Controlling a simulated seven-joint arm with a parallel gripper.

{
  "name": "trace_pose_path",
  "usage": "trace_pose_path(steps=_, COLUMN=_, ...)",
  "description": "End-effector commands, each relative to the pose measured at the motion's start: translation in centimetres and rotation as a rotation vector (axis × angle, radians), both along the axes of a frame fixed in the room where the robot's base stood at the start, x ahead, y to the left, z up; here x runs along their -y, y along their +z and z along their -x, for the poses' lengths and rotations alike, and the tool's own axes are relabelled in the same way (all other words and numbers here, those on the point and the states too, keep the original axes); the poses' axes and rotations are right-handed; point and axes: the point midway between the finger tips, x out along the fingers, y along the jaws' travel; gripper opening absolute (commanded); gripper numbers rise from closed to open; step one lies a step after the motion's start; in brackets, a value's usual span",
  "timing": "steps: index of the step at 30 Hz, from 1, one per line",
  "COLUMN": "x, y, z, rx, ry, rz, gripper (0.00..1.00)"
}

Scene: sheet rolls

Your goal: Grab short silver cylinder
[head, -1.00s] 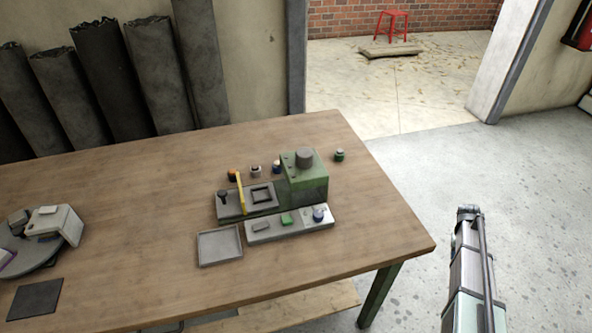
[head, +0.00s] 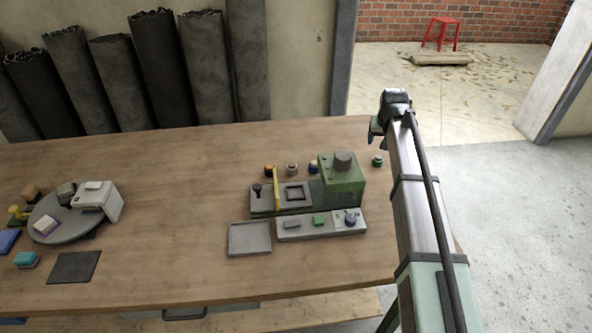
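A short grey cylinder (head: 343,160) stands upright on top of the green block (head: 343,185) on the table. I cannot tell for sure which one counts as the short silver cylinder. My gripper (head: 374,137) shows small and partly hidden at the far end of my arm, right of the green block. Its fingers are too unclear to read.
A small green cylinder (head: 377,161) stands near my gripper. A grey fixture with a yellow lever (head: 276,190), a flat grey tray (head: 250,239) and a control strip (head: 320,225) lie in front. A round turntable (head: 60,222) is at left. The table's middle left is clear.

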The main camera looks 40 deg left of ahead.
Motion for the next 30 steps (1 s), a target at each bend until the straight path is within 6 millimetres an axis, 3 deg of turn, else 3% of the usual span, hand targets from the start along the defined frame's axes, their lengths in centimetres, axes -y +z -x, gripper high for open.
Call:
trace_pose_path(steps=1, x=-2.8, y=0.9, z=2.0, rx=0.0, ry=0.039, rz=-0.016, gripper=0.72)
trace_pose_path(steps=6, x=-10.4, y=2.4, z=8.5, rx=-0.021, ry=0.167, rz=-0.05, gripper=0.72)
trace_pose_path(steps=10, x=-14.7, y=2.3, z=13.6, rx=-0.05, ry=0.263, rz=-0.052, gripper=0.72)
trace_pose_path(steps=15, x=-18.0, y=1.4, z=18.4, rx=-0.085, ry=0.355, rz=-0.04, gripper=0.72)
trace_pose_path(steps=21, x=-19.4, y=0.5, z=20.4, rx=-0.103, ry=0.398, rz=-0.032, gripper=0.72)
trace_pose_path(steps=30, x=-20.9, y=-3.7, z=19.4, rx=-0.104, ry=0.399, rz=-0.03, gripper=0.72)
